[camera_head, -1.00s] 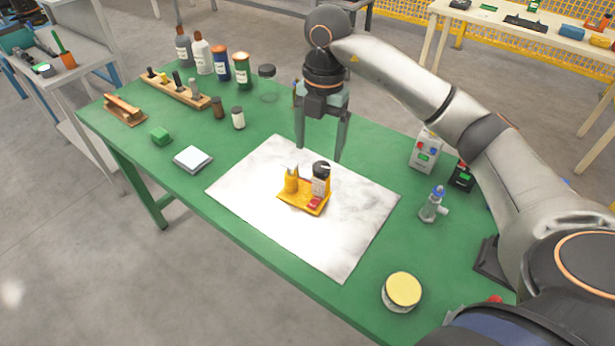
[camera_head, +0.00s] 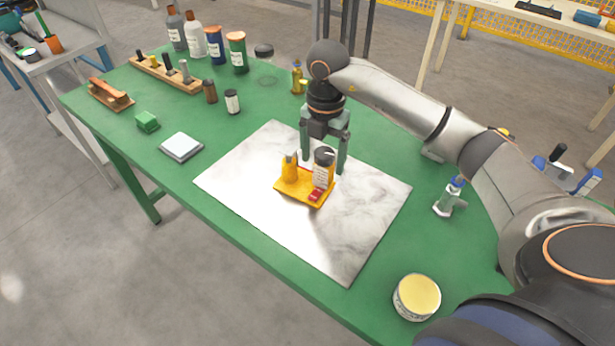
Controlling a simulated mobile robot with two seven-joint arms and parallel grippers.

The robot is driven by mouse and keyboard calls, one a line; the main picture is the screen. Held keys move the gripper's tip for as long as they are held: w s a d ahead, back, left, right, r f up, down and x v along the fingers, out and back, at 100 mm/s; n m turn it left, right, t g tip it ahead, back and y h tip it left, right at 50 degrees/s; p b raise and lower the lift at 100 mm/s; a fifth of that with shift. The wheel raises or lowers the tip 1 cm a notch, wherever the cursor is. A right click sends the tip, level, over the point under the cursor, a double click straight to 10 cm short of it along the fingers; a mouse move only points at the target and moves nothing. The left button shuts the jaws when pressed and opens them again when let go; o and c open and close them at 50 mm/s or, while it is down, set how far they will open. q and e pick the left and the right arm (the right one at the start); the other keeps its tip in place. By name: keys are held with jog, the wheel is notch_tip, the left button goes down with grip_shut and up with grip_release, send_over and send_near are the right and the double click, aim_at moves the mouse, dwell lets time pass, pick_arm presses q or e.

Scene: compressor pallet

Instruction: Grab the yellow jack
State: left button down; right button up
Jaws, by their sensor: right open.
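The yellow jack (camera_head: 291,189) sits on a marble-patterned white sheet (camera_head: 345,245) on the green table. It has a flat yellow base, a yellow post at its left, a dark-topped, light-labelled cylinder at its right and a red part at the front. My right gripper (camera_head: 324,162) is open and points down just behind the jack's dark-topped cylinder. One finger shows at each side of that cylinder's top. The cylinder hides part of the space between the fingers, so I cannot tell whether they touch it. My left gripper is not in view.
A white square pad (camera_head: 181,146), a green block (camera_head: 147,121) and several bottles stand at the left and back of the table. A yellow-lidded tub (camera_head: 417,297) and a clear blue-topped bottle (camera_head: 449,197) are at the right. The sheet around the jack is clear.

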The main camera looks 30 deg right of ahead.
aim_at(304, 175)
jog(key=f, duration=0.4)
jog(key=shift+w+a+f, duration=0.1)
jog(key=shift+w+f, duration=0.1)
jog(key=shift+f, duration=0.2)
grip_shut()
jog(key=shift+w+r, duration=0.1)
jog(key=shift+r, duration=0.05)
dwell(0.5)
